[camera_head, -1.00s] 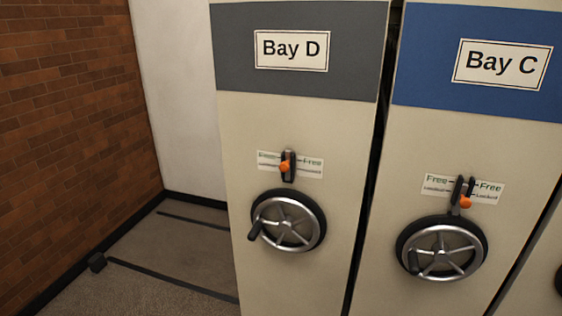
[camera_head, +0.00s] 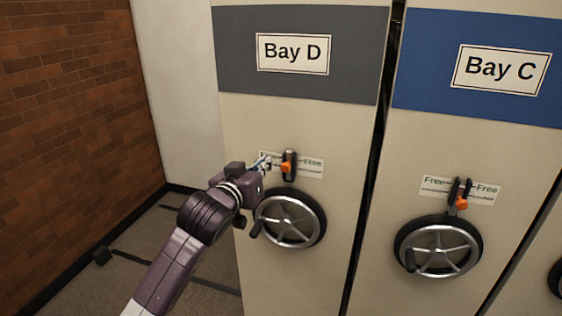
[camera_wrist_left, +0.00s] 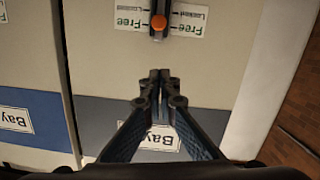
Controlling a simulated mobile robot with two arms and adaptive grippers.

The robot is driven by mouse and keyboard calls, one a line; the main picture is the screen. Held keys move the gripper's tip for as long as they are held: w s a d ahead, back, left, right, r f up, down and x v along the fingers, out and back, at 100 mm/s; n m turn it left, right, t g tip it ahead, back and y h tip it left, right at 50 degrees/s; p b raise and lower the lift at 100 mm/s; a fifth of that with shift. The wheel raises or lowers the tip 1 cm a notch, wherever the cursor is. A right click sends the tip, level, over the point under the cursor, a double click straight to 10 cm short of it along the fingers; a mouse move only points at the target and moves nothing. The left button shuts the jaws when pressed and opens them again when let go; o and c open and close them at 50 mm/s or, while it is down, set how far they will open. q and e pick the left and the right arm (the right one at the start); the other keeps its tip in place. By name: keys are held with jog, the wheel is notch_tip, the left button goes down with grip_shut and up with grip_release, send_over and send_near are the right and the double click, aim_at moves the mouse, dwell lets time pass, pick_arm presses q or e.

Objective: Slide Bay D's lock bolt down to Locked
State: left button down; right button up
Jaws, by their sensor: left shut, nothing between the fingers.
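Bay D's lock bolt has an orange knob (camera_head: 287,167) in a dark upright guide, on a white Free/Locked label (camera_head: 312,168) above Bay D's handwheel. In the left wrist view, which shows the panel upside down, the knob (camera_wrist_left: 158,22) is nearer the Free words than the Locked words. My left gripper (camera_head: 271,163) is just left of the knob in the head view, hiding part of the label. In the left wrist view its fingers (camera_wrist_left: 160,76) are together and empty, with a visible gap to the knob. My right gripper is not in view.
Bay D's spoked handwheel (camera_head: 290,219) is close below my left gripper. Bay C (camera_head: 470,140), to the right, has its own orange knob (camera_head: 461,203) and handwheel (camera_head: 438,247). A brick wall (camera_head: 70,110) stands at the left, with open floor between.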

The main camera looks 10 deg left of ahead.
pick_arm(q)
jog(key=p, duration=0.4)
send_over(287, 170)
jog(key=s+a, duration=0.2)
jog(key=f, duration=0.1)
jog(key=shift+d+f+p, duration=0.15)
jog(key=shift+f+p, duration=0.1)
jog(key=shift+f, duration=0.85)
jog(key=shift+d+f+p, duration=0.15)
jog(key=shift+f+p, duration=0.1)
jog(key=shift+f, duration=0.8)
jog(key=shift+f, duration=0.1)
notch_tip(287, 170, down, 4)
jog(key=shift+s+r+b, duration=0.1)
jog(key=shift+r+b, duration=0.05)
jog(key=shift+b, duration=1.1)
